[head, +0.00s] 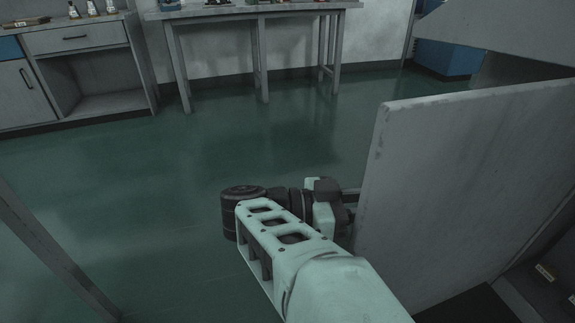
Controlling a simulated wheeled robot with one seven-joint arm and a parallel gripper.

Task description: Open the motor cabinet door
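A grey panel (455,190), which looks like the motor cabinet door, stands swung out at the right of the head view. Its free edge faces left, towards my gripper. The dark cabinet interior (530,290) shows at the lower right, beside the panel. My gripper (352,199) is at the panel's free edge, pointing right. Its fingertips run up to or behind that edge and are hidden. I cannot tell whether they touch the panel or hold a handle.
A grey workbench (250,13) stands at the back, with a drawer cabinet (75,60) to its left. A blue cabinet (447,58) is at the back right. A grey post (55,250) rises at the lower left. The green floor (220,140) between is clear.

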